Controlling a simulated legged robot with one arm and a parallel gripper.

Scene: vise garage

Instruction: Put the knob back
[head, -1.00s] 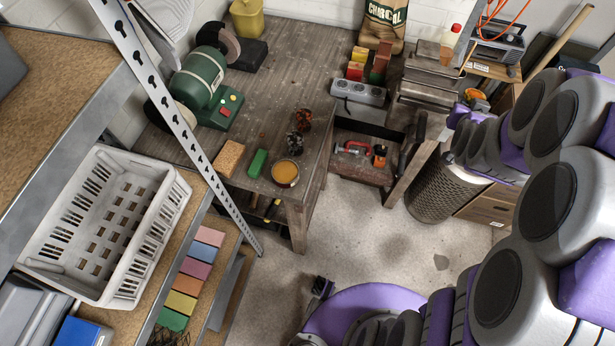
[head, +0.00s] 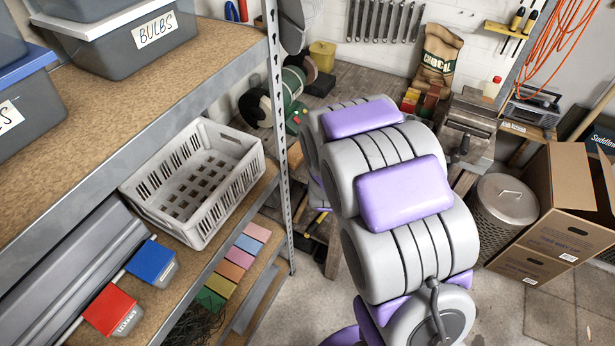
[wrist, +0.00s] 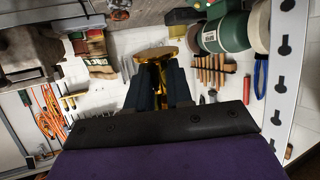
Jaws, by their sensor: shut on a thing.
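My gripper (wrist: 160,82) shows in the wrist view with its dark fingers closed around the stem of a brass-gold knob (wrist: 155,52). The knob's round flat head sticks out beyond the fingertips. Its stem is partly hidden between them. The knob is clear of any surface that I can make out. In the head view my own arm fills the middle, and both gripper and knob are out of sight. A grey metal device (head: 470,122), perhaps the vise, sits at the right end of the wooden workbench (head: 352,78). I cannot tell where the knob's seat is.
A shelf upright (head: 277,110) stands left of my arm. A white crate (head: 197,180) and colored blocks lie on the shelf. A green grinder (head: 291,90) and charcoal bag (head: 438,55) stand on the bench. A mesh bin (head: 503,215) and cardboard boxes (head: 565,200) are at right.

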